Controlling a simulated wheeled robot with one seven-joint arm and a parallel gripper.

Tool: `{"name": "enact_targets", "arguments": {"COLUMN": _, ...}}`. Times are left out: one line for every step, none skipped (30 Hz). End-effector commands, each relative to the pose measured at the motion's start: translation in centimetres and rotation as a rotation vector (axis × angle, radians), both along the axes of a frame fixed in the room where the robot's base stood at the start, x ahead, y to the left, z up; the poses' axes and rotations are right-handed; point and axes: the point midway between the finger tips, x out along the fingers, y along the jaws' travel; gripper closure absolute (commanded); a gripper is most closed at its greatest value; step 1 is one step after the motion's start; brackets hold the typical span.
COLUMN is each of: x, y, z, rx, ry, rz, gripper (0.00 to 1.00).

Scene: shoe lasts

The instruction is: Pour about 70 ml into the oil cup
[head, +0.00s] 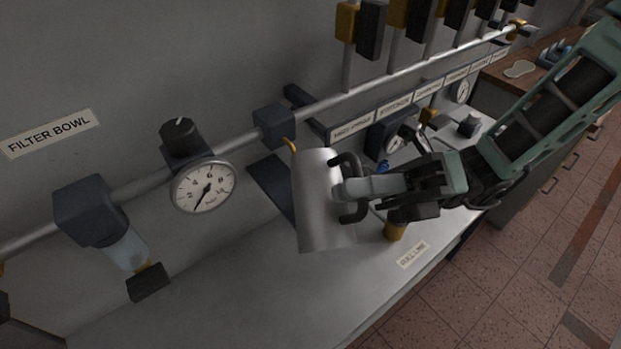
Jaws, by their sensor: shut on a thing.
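My gripper (353,188) is shut on the handle of a grey metal jug (318,225). The jug is held above the grey bench, in front of the wall pipe, and looks slightly tilted. A thin yellow piece (290,145) shows at its upper left rim; I cannot tell whether it is a spout. The jug's inside and any liquid are hidden. A small amber cup-like thing (396,231) stands beyond the jug and below my gripper, partly covered; I cannot tell whether it is the oil cup. No stream of liquid is visible.
A pipe with a pressure gauge (203,185) and a clear filter bowl (127,250) runs along the wall at left. A second gauge (394,142) sits behind my gripper. The front of the bench (230,310) is clear. A small label (412,254) lies near its edge.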

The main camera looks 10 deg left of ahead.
Motion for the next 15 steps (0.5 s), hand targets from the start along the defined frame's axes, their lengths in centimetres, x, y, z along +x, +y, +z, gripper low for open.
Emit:
{"name": "enact_targets", "arguments": {"x": 0.01, "y": 0.02, "z": 0.18, "rx": -0.002, "ry": 0.008, "rz": 0.0, "gripper": 1.0}}
{"name": "enact_targets", "arguments": {"x": 0.04, "y": 0.03, "z": 0.23, "rx": -0.004, "ry": 0.012, "rz": 0.001, "gripper": 1.0}}
{"name": "enact_targets", "arguments": {"x": 0.06, "y": 0.04, "z": 0.28, "rx": -0.007, "ry": 0.019, "rz": 0.001, "gripper": 1.0}}
{"name": "enact_targets", "arguments": {"x": 0.08, "y": 0.06, "z": 0.32, "rx": -0.009, "ry": 0.024, "rz": 0.001, "gripper": 1.0}}
{"name": "enact_targets", "arguments": {"x": 0.1, "y": 0.06, "z": 0.37, "rx": -0.011, "ry": 0.028, "rz": 0.002, "gripper": 1.0}}
{"name": "enact_targets", "arguments": {"x": 0.12, "y": 0.07, "z": 0.43, "rx": -0.013, "ry": 0.033, "rz": 0.002, "gripper": 1.0}}
{"name": "enact_targets", "arguments": {"x": 0.14, "y": 0.08, "z": 0.47, "rx": -0.014, "ry": 0.037, "rz": 0.002, "gripper": 1.0}}
{"name": "enact_targets", "arguments": {"x": 0.16, "y": 0.09, "z": 0.52, "rx": -0.015, "ry": 0.04, "rz": 0.002, "gripper": 1.0}}
{"name": "enact_targets", "arguments": {"x": 0.19, "y": 0.09, "z": 0.55, "rx": -0.017, "ry": 0.045, "rz": 0.002, "gripper": 1.0}}
{"name": "enact_targets", "arguments": {"x": 0.2, "y": 0.1, "z": 0.59, "rx": -0.018, "ry": 0.049, "rz": 0.003, "gripper": 1.0}}
{"name": "enact_targets", "arguments": {"x": 0.21, "y": 0.11, "z": 0.62, "rx": -0.019, "ry": 0.052, "rz": 0.003, "gripper": 1.0}}
{"name": "enact_targets", "arguments": {"x": 0.24, "y": 0.12, "z": 0.61, "rx": -0.021, "ry": 0.056, "rz": 0.002, "gripper": 1.0}}
{"name": "enact_targets", "arguments": {"x": 0.26, "y": 0.13, "z": 0.57, "rx": -0.022, "ry": 0.06, "rz": 0.003, "gripper": 1.0}}
{"name": "enact_targets", "arguments": {"x": 0.28, "y": 0.13, "z": 0.55, "rx": -0.023, "ry": 0.063, "rz": 0.003, "gripper": 1.0}}
{"name": "enact_targets", "arguments": {"x": 0.31, "y": 0.15, "z": 0.56, "rx": -0.024, "ry": 0.067, "rz": 0.002, "gripper": 1.0}}
